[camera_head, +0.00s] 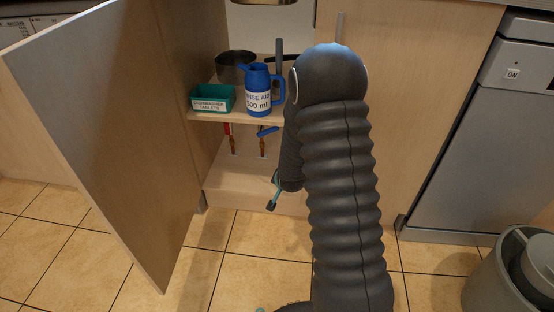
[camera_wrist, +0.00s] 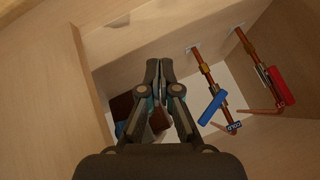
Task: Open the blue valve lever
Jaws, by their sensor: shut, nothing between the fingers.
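The blue valve lever (camera_head: 267,131) is on a copper pipe under the shelf of the open cabinet. It also shows in the wrist view (camera_wrist: 212,107), slanted across its pipe, right of my fingers and apart from them. A small tag reading COLD (camera_wrist: 234,127) is beside its pipe. My gripper (camera_wrist: 159,68) is shut and empty, its fingertips together. In the head view my gripper (camera_head: 272,204) is partly hidden by my arm, low in front of the cabinet opening, below the lever.
A red lever (camera_wrist: 280,86) is on the neighbouring pipe. The shelf (camera_head: 203,116) above holds a green tablets box (camera_head: 212,99), a blue jug (camera_head: 257,91) and a dark pot (camera_head: 235,67). The open door (camera_head: 110,130) stands at left. A bin (camera_head: 490,285) is at lower right.

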